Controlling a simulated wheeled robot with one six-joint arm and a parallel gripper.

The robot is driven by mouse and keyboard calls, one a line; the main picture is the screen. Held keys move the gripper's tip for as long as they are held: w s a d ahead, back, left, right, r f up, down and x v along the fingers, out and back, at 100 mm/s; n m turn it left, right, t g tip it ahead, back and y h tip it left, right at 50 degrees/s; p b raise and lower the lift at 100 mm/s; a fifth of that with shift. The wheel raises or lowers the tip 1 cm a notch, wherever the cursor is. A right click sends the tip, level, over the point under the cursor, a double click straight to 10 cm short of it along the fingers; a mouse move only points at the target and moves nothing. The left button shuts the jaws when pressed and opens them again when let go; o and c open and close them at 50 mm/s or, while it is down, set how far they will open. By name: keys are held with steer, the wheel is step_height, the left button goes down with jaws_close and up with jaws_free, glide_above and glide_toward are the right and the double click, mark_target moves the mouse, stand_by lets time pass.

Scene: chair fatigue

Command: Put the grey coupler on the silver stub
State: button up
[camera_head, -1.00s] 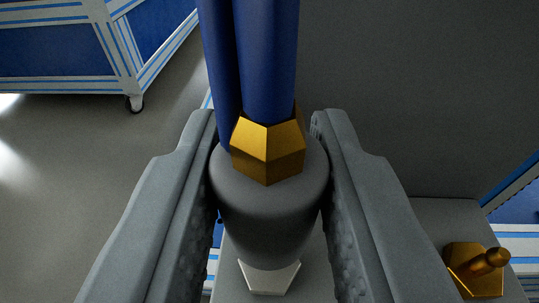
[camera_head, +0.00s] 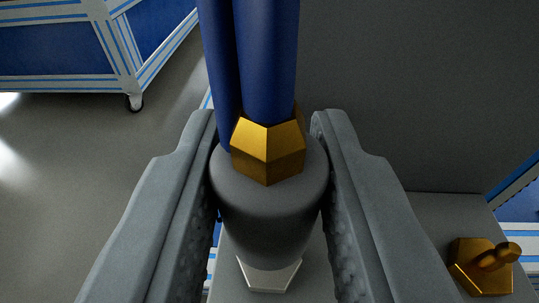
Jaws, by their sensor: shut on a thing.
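The grey coupler (camera_head: 268,210) is a rounded grey body with a gold hexagonal collar (camera_head: 268,150) and blue hoses (camera_head: 265,60) running up from it. My gripper (camera_head: 268,175) is shut on the coupler, one finger on each side. The silver stub (camera_head: 268,275) shows only as a pale hexagonal base just below the coupler's lower end. The coupler hides the rest of the stub, so I cannot tell whether they touch or how far it is seated.
A grey surface (camera_head: 420,220) lies under the stub, with a dark grey upright panel (camera_head: 400,90) behind it. A gold stub (camera_head: 485,265) stands at the lower right. A blue and white wheeled cart (camera_head: 70,50) stands at the upper left on open grey floor (camera_head: 80,190).

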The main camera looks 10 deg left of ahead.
steer(key=shift+f, duration=1.2)
steer(key=o, duration=1.1)
steer(key=v, duration=1.7)
steer(key=shift+s+f, duration=0.1)
steer(key=shift+s, duration=0.1)
steer(key=shift+w, duration=0.1)
